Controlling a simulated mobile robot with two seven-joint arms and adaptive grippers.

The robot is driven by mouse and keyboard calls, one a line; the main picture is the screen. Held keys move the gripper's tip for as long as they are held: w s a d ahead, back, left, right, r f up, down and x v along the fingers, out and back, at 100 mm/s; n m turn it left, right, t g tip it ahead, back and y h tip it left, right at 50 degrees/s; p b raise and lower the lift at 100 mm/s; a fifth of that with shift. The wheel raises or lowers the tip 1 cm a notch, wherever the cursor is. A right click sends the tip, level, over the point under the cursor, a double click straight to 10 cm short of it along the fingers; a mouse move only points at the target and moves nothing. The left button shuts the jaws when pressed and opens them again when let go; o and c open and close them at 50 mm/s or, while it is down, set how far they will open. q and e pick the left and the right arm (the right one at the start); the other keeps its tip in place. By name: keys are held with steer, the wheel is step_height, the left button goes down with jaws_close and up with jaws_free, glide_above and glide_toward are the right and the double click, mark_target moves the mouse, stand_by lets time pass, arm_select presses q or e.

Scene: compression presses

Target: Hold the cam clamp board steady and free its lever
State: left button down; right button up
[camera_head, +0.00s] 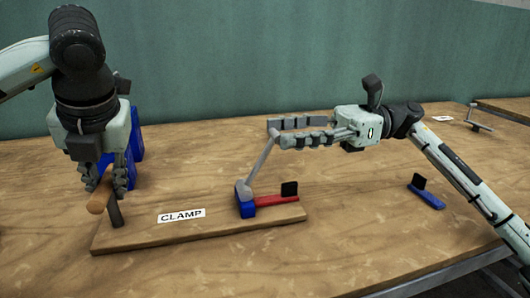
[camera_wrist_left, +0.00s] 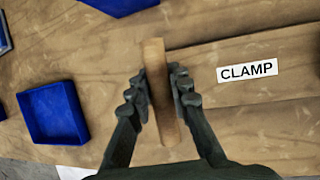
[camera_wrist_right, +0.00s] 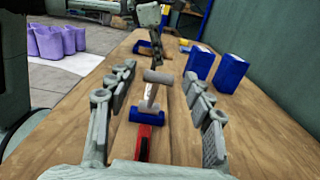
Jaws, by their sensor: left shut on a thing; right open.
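The cam clamp board (camera_head: 140,238) is a flat wooden board lying on the table, with a CLAMP label. Its wooden handle (camera_wrist_left: 158,80) stands on a post at the left end. My left gripper (camera_head: 105,180) is shut on this handle; its fingers press both sides in the left wrist view. At the board's right end are a blue block, a red bar (camera_head: 278,200) with a black pad, and a grey lever (camera_head: 260,165) that rises tilted to the right with a crossbar on top. My right gripper (camera_head: 279,134) is open; the lever's top (camera_wrist_right: 157,77) lies between its spread fingers.
Blue bins (camera_wrist_right: 230,73) stand behind the board, partly hidden by my left arm in the head view. A blue piece with a black pad (camera_head: 427,196) lies at right. Another metal device (camera_head: 480,122) sits far right. Table between is clear.

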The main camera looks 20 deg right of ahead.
steer(key=shift+a, duration=1.25)
jaws_close()
